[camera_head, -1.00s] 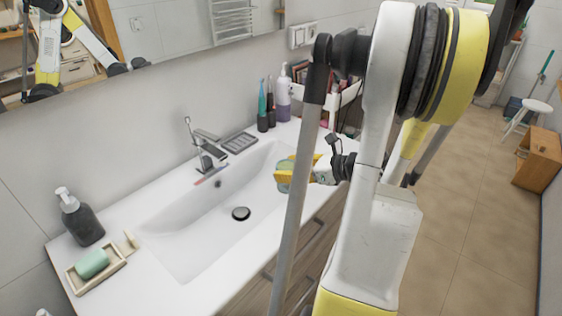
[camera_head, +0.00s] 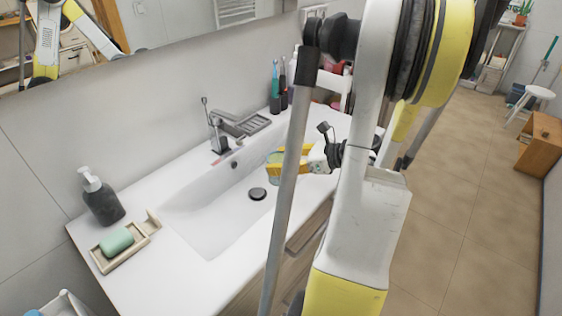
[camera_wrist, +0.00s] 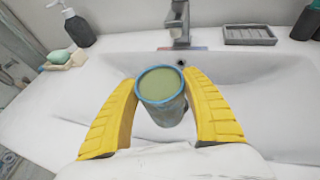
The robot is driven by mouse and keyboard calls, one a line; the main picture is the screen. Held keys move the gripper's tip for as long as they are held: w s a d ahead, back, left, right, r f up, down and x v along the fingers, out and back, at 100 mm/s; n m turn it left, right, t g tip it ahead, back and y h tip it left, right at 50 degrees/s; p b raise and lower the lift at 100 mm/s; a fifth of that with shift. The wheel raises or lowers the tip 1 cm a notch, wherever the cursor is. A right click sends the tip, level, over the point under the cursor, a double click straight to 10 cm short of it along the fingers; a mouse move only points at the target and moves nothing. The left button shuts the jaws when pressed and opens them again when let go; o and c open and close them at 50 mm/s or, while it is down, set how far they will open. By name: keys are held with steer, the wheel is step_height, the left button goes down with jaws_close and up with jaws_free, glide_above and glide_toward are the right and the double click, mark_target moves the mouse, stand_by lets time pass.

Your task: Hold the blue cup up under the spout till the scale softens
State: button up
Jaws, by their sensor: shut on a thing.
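The blue cup (camera_wrist: 161,95), a bluish tumbler with greenish contents, is upright between the two yellow fingers of my gripper (camera_wrist: 161,110) in the wrist view. My gripper is shut on its sides. In the head view my gripper (camera_head: 290,161) holds the cup (camera_head: 273,167) over the right part of the basin, and the grey column partly hides both. The faucet with its spout (camera_head: 222,137) stands at the back of the basin, left of the cup. In the wrist view the faucet (camera_wrist: 178,25) is beyond the cup, with a gap between. Scale on the spout is too small to tell.
The white basin (camera_head: 222,200) has a dark drain plug (camera_head: 258,194). A dark soap dispenser (camera_head: 102,199) and a tray with green soap (camera_head: 117,241) stand at the left. A grey soap dish (camera_wrist: 249,34) lies right of the faucet. The wall mirror is behind.

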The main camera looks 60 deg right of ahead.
mark_target(241, 144)
steer(key=w+f+b, duration=0.1)
steer(key=w, duration=0.6)
steer(key=w+d+f+b, duration=0.1)
steer(key=w+f, duration=0.1)
steer(key=w, duration=0.5)
steer(key=shift+w+f, duration=0.15)
steer(key=shift+f, duration=0.1)
stand_by(1.1)
steer(key=shift+d, duration=0.1)
steer(key=shift+w+r+p, duration=0.1)
steer(key=shift+r+p, duration=0.6)
steer(key=shift+r, duration=0.65)
stand_by(3.8)
